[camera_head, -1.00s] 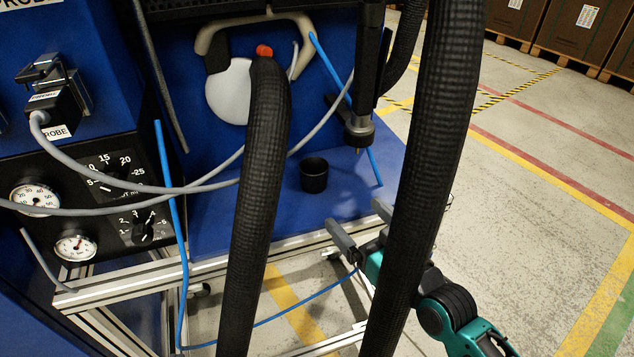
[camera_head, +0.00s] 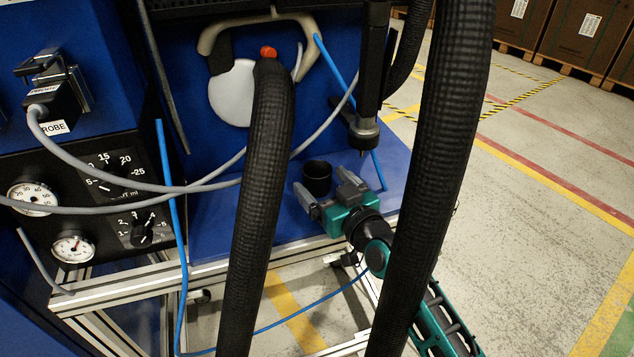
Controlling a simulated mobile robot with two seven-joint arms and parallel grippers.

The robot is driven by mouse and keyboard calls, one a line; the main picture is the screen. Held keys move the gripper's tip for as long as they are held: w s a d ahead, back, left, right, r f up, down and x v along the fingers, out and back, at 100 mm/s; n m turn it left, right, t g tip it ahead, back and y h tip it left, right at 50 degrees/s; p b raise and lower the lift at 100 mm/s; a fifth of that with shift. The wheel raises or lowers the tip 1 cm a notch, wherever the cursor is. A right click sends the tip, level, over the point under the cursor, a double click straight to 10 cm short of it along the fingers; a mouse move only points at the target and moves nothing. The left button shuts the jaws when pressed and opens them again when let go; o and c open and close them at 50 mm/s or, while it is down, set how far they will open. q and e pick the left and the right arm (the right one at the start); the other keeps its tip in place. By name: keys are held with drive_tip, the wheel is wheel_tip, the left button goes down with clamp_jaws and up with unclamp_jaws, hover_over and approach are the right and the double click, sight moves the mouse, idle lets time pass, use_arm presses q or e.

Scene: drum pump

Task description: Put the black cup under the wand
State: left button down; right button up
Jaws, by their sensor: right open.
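The black cup (camera_head: 317,177) stands upright on the blue shelf (camera_head: 225,226). The wand (camera_head: 364,125) hangs vertically, its narrow tip behind and to the right of the cup. My right gripper (camera_head: 323,193) is open, with its two grey fingers pointing toward the cup from the near side. One fingertip lies at the cup's front left and the other near its right side. I cannot tell whether either finger touches the cup. My left gripper is not in view.
Two thick black hoses (camera_head: 262,200) (camera_head: 440,150) cross the view, the right one in front of my right arm. A blue tube (camera_head: 378,170) runs down behind the gripper. Gauges and knobs (camera_head: 75,249) are at the left. The aluminium frame (camera_head: 120,288) edges the shelf.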

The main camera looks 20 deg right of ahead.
drive_tip(key=shift+w+a, duration=0.1)
drive_tip(key=shift+w, duration=0.25)
drive_tip(key=shift+c, duration=0.2)
drive_tip(key=c, duration=1.2)
